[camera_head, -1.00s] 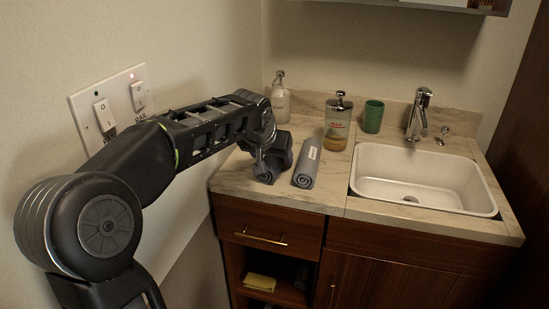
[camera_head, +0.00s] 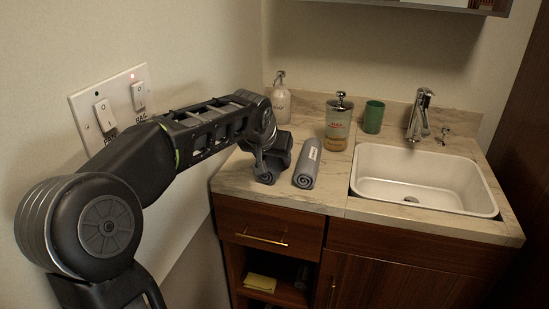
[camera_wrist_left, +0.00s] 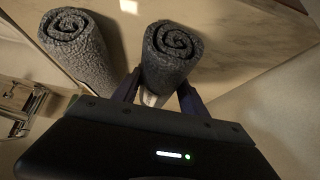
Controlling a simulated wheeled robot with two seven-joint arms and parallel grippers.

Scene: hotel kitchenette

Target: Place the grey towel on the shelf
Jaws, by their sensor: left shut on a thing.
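A grey rolled towel (camera_head: 267,177) lies at the counter's left front; its spiral end also shows in the left wrist view (camera_wrist_left: 174,46). My left gripper (camera_head: 262,158) is over this roll and shut on it, with a finger on each side in the left wrist view (camera_wrist_left: 158,93). A second grey rolled towel (camera_head: 307,164) with a white label lies just to the right, apart from the gripper; it shows at the left of the wrist view (camera_wrist_left: 76,48). The open shelf (camera_head: 283,291) is below the drawer. My right gripper is not in view.
A drawer (camera_head: 268,226) with a brass handle is under the counter. A folded yellow cloth (camera_head: 260,283) lies on the shelf. A soap bottle (camera_head: 280,102), an amber jar (camera_head: 338,124), a green cup (camera_head: 373,117) and a sink (camera_head: 424,158) are behind and right. The wall is close at left.

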